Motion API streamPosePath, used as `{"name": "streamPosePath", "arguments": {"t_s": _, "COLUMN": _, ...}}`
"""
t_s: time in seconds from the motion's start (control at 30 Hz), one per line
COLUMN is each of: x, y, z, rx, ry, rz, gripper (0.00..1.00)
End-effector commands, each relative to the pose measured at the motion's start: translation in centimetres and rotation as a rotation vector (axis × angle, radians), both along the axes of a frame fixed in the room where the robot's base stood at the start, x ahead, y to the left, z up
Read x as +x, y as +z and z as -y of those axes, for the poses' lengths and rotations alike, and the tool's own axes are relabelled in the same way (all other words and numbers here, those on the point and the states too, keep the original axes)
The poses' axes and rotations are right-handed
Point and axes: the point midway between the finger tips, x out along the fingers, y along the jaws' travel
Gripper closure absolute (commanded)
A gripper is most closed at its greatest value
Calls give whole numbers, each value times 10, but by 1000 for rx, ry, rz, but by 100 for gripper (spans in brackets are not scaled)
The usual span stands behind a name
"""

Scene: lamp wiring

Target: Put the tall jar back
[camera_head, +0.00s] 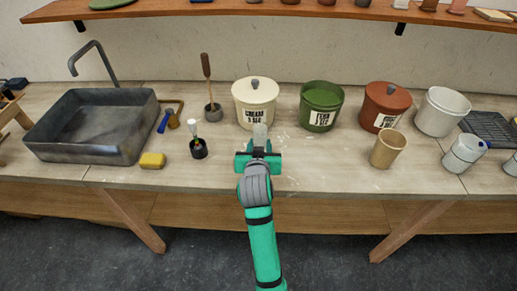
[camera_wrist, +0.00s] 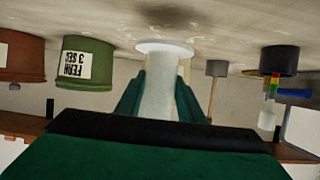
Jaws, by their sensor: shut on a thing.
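My gripper (camera_head: 259,146) is over the worktop, in front of the cream lidded pot, shut on a pale, tall, narrow vessel that I take for the tall jar (camera_head: 260,131). In the wrist view, which is upside down, the jar (camera_wrist: 160,95) stands between the green fingers (camera_wrist: 160,100). Its wide white end is close to the worktop. I cannot tell whether it touches. The jar looks about upright. Its lower part is hidden by my gripper in the head view.
The cream pot (camera_head: 254,104) stands just behind; a green pot (camera_head: 319,108) and red pot (camera_head: 381,105) stand right of it. A dark cup (camera_head: 198,149) and yellow sponge (camera_head: 152,160) are left. A tan cup (camera_head: 388,149) is right. The worktop (camera_head: 325,165) between is clear.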

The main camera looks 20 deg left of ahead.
Motion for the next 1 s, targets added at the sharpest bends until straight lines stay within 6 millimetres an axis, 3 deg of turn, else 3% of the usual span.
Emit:
{"name": "streamPosePath", "arguments": {"t_s": 0.17, "x": 2, "y": -11, "z": -6, "rx": -1, "ry": -1, "rz": -1, "gripper": 96}}
{"name": "streamPosePath", "arguments": {"t_s": 0.4, "x": 3, "y": -41, "z": -7, "rx": 0, "ry": -2, "rz": -1, "gripper": 96}}
{"name": "streamPosePath", "arguments": {"t_s": 0.87, "x": 2, "y": -47, "z": -12, "rx": 0, "ry": 5, "rz": 0, "gripper": 96}}
{"name": "streamPosePath", "arguments": {"t_s": 0.9, "x": 2, "y": -48, "z": -11, "rx": 0, "ry": 5, "rz": 0, "gripper": 63}}
{"name": "streamPosePath", "arguments": {"t_s": 0.97, "x": 2, "y": -47, "z": -10, "rx": -1, "ry": 4, "rz": 0, "gripper": 49}}
{"name": "streamPosePath", "arguments": {"t_s": 1.0, "x": 3, "y": -47, "z": -10, "rx": -1, "ry": 4, "rz": 0, "gripper": 47}}
